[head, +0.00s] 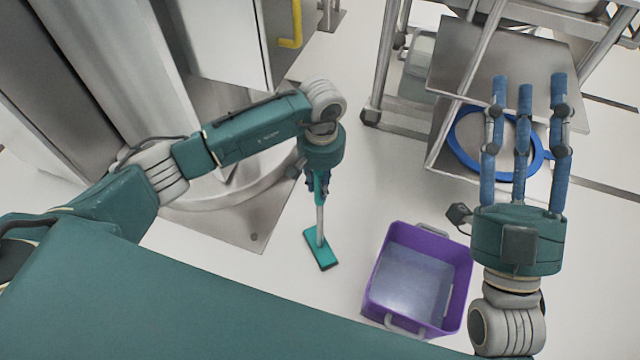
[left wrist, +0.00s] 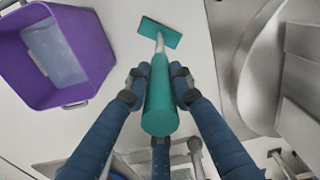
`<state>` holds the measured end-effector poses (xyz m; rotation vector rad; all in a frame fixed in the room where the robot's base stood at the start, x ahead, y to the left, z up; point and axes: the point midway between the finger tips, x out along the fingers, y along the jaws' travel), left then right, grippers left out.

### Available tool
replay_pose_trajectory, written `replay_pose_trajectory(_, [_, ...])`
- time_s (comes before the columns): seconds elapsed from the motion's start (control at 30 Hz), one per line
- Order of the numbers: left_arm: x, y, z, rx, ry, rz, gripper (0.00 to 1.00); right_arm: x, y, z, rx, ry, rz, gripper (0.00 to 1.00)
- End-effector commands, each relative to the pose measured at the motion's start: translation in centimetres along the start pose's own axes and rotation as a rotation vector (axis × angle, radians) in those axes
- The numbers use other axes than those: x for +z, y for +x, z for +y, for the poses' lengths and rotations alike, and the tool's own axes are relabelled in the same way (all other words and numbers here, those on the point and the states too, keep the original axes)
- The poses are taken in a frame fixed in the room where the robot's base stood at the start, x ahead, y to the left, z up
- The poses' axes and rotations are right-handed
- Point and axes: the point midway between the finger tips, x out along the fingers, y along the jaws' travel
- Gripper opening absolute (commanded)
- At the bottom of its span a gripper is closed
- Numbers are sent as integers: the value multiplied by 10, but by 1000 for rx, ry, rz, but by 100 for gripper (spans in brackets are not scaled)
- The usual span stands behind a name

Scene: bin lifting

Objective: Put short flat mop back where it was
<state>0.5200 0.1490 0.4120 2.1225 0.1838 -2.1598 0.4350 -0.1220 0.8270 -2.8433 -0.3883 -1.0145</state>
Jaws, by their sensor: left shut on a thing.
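The short flat mop has a teal rectangular head (head: 321,248), a pale shaft and a teal grip (left wrist: 160,98). My left gripper (head: 318,187) is shut around the teal grip, and the mop hangs head down. In the left wrist view, the blue fingers lie on both sides of the grip (left wrist: 158,88). I cannot tell whether the mop head touches the floor. My right gripper (head: 527,95) is open and empty, its three blue fingers spread over the metal cart at the right.
A purple bin (head: 462,290) with grey handles stands on the floor right of the mop; it also shows in the left wrist view (left wrist: 95,50). A metal cart (head: 435,140) stands at back right with a blue ring (head: 470,155). A large round metal machine (head: 240,195) is at left.

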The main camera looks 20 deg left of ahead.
Motion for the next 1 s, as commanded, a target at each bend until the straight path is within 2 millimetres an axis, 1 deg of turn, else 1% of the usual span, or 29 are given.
replay_pose_trajectory(0.13, [-1,-1,0,1,0,2,0,-1,0,0,0,0,3,40])
replay_pose_trajectory(0.53, [-1,1,0,1,0,1,0,-11,-1,-1,-1,1,51,40])
replay_pose_trajectory(0.57, [0,2,0,0,-1,0,29,-12,-1,-1,-2,1,54,40])
replay_pose_trajectory(0.6, [0,2,0,0,-1,0,37,-12,0,-1,-2,1,54,40])
replay_pose_trajectory(0.63, [0,2,0,0,-1,0,42,-12,0,-1,-2,1,55,40])
replay_pose_trajectory(1.0, [0,1,0,0,0,-1,42,-11,1,-1,-2,2,46,40])
